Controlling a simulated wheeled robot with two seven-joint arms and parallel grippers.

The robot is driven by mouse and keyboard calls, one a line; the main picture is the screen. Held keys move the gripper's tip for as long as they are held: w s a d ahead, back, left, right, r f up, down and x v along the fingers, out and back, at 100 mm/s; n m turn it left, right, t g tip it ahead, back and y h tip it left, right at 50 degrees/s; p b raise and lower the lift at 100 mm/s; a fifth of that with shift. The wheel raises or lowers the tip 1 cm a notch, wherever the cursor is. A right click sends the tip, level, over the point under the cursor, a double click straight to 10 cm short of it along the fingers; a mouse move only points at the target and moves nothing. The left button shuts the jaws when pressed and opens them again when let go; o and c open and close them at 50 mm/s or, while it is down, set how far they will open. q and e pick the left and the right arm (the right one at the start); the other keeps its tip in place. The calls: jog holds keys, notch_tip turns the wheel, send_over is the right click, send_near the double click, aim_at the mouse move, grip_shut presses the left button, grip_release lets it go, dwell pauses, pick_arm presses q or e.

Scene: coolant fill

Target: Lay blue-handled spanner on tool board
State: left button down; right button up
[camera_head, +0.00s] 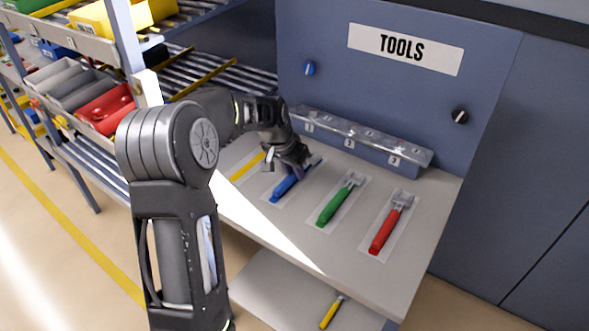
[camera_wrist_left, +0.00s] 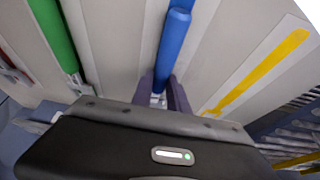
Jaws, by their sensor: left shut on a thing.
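The blue-handled spanner (camera_head: 283,188) is at a pale rectangle on the grey tool board (camera_head: 345,255). My left gripper (camera_head: 297,168) is over its far end. In the left wrist view the gripper (camera_wrist_left: 164,92) has its two fingers closed around the spanner near the handle's end, and the blue handle (camera_wrist_left: 173,45) points away from the palm. The jaws hide part of the metal head. I cannot tell whether the spanner touches the board. My right gripper is not in view.
A green-handled spanner (camera_head: 335,201) and a red-handled one (camera_head: 388,227) lie to the right on pale rectangles. A flat-looking yellow shape (camera_head: 247,166) is to the left. A numbered rail (camera_head: 360,142) runs behind. A yellow-handled tool (camera_head: 331,312) lies on the lower shelf.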

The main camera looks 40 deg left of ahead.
pick_arm(q)
jog(key=shift+f, duration=0.2)
jog(key=c, duration=1.3)
grip_release()
jog(key=shift+r, duration=0.15)
jog(key=shift+r, duration=0.2)
jog(key=b+v, duration=0.1)
jog(key=v, duration=1)
jog(key=shift+s+r, duration=0.15)
jog(key=shift+r, duration=0.25)
